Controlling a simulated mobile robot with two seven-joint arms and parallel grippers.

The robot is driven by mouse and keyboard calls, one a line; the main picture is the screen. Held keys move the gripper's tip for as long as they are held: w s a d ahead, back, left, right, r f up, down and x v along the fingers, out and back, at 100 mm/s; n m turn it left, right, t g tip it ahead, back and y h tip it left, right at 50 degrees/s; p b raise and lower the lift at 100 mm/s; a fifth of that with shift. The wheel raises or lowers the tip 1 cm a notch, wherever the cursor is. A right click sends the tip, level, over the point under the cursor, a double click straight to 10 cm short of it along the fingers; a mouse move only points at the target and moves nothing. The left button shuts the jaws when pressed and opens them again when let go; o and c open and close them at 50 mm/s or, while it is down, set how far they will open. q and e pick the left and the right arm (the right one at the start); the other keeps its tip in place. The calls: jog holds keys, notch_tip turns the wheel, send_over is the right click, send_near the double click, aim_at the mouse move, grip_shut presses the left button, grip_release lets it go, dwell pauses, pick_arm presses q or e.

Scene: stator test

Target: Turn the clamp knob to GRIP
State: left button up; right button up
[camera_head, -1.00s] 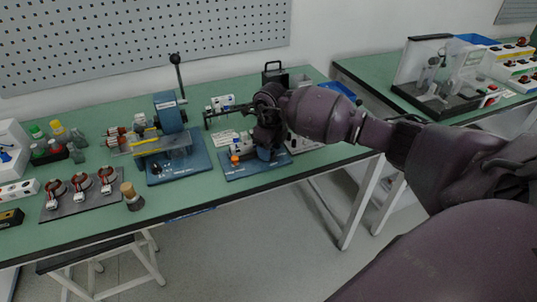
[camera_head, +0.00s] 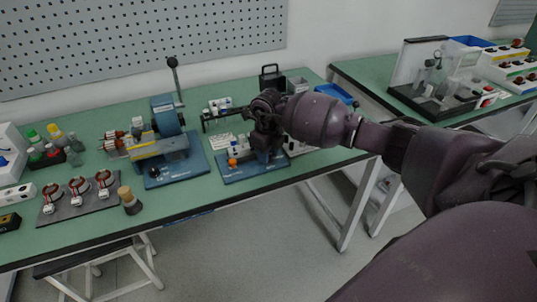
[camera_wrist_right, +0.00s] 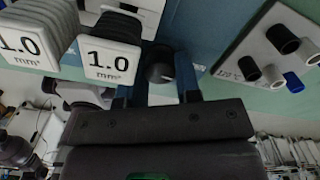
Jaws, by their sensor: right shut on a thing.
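My right gripper (camera_head: 265,138) points down over a small blue-based fixture (camera_head: 232,176) at the right part of the near table and hides much of it. In the right wrist view, the gripper (camera_wrist_right: 161,85) has its two fingers on either side of a dark round knob (camera_wrist_right: 160,72), taken to be the clamp knob, and is shut on it. The knob's marking and its turn angle cannot be read. An orange knob (camera_head: 232,162) sits on the fixture's front left, apart from the gripper. My left gripper is not in view.
White blocks marked 1.0 mm² (camera_wrist_right: 110,58) stand close left of the fingers in the wrist view. A panel with dark, white and blue terminals (camera_wrist_right: 270,48) is at right. A lever machine (camera_head: 168,118) and a stator tray (camera_head: 100,202) stand left on the table.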

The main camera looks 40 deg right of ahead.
jog(key=shift+r+m+p, duration=0.25)
jog(key=shift+m+p, duration=0.2)
jog(key=shift+m, duration=0.65)
jog(key=m+p, duration=0.1)
jog(key=m, duration=0.2)
jog(key=shift+p, duration=0.3)
jog(key=m+p, duration=0.1)
jog(key=m, duration=0.2)
jog(key=shift+p, duration=0.35)
jog(key=m+p, duration=0.1)
jog(key=m, duration=0.1)
jog(key=shift+m, duration=0.3)
jog(key=shift+f+m+p, duration=0.1)
jog(key=shift+m+p, duration=0.25)
jog(key=shift+m, duration=0.35)
jog(key=shift+f, duration=0.1)
